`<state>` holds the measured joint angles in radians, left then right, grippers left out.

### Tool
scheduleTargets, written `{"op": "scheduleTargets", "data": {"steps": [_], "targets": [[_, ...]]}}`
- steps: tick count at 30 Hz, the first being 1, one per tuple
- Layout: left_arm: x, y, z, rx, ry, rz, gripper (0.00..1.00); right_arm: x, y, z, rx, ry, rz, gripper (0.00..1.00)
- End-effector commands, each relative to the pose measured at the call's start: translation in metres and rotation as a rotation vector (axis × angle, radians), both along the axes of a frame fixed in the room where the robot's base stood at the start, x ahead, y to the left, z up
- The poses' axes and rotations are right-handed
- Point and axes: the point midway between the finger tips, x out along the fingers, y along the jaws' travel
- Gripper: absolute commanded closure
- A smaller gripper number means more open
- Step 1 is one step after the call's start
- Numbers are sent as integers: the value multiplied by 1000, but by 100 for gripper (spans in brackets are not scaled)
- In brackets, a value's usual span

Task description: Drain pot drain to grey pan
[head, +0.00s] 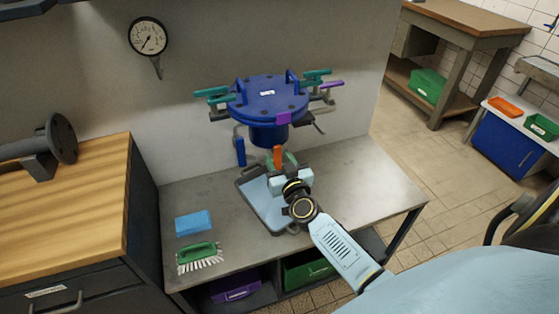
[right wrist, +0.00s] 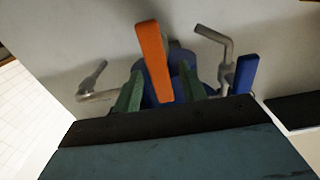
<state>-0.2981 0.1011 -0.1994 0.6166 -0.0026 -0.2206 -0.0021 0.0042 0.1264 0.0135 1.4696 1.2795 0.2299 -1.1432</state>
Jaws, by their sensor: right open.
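The blue pot (head: 268,100) is fixed at the wall above the metal table, with teal and purple handles around its lid. An orange lever (head: 277,154) hangs at its underside; it shows large in the right wrist view (right wrist: 155,62). My right gripper (head: 281,164) is open, with its green fingers (right wrist: 128,92) on either side of the orange lever; I cannot tell whether they touch it. A blue-grey pan (head: 256,200) lies on the table below the pot, partly hidden by my right arm. My left gripper is not in view.
A blue lever (head: 240,152) hangs left of the orange one. A blue sponge (head: 194,223) and a green brush (head: 200,257) lie at the table's left end. The table's right part (head: 370,185) is clear. A wooden bench (head: 60,200) stands at left.

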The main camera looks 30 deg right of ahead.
Motion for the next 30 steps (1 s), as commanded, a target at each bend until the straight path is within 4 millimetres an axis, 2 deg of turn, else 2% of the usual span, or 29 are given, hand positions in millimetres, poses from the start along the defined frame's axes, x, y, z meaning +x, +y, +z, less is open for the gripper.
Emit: {"op": "scheduleTargets", "data": {"steps": [3,13,23,30], "targets": [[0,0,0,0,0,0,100,0,0,0,0,0,0,58],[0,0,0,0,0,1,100,0,0,0,0,0,0,100],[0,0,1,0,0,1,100,-1,0,0,42,-9,0,100],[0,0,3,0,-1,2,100,-1,-2,0,180,-42,0,100]]}}
